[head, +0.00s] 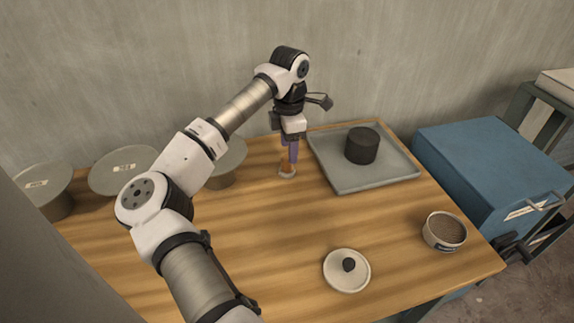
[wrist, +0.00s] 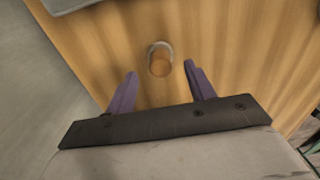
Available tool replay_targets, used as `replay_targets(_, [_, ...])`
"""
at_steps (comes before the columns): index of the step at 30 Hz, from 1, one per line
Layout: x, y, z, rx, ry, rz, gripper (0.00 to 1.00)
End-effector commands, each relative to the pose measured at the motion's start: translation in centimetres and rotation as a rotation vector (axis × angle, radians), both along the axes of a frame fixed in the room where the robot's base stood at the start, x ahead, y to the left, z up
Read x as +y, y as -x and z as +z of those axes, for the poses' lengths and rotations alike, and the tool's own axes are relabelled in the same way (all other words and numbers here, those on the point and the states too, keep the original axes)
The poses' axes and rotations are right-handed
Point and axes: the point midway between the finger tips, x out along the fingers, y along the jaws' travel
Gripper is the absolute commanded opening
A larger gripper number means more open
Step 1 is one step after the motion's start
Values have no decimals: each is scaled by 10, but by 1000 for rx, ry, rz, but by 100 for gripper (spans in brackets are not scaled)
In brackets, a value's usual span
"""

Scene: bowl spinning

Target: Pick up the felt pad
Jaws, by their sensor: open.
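A small piece with a round wooden top and a pale grey base, which looks like the felt pad (head: 287,173), stands on the wooden table near the left side of the grey tray. My gripper (head: 290,160) points down just above it, with purple fingers. In the wrist view the felt pad (wrist: 160,62) shows as a brown disc with a grey rim, between and slightly beyond the fingertips. My gripper (wrist: 160,72) is open there, with a gap on both sides of the wooden top and nothing held.
A grey tray (head: 340,181) holding a dark cylinder (head: 361,146) lies right of my gripper. A white disc with a black knob (head: 347,270) and a brown-filled bowl (head: 444,231) are nearer the front. Round grey discs on stands (head: 122,170) line the back left. A blue cabinet (head: 480,165) stands right.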

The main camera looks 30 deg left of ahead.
Motion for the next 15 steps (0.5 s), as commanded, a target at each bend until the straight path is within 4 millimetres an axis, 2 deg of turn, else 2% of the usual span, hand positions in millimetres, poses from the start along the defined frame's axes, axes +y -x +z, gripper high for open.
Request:
replay_targets(9, [3, 4, -41, 1, 3, -1, 54])
replay_targets(15, [3, 4, -50, 0, 1, -1, 54])
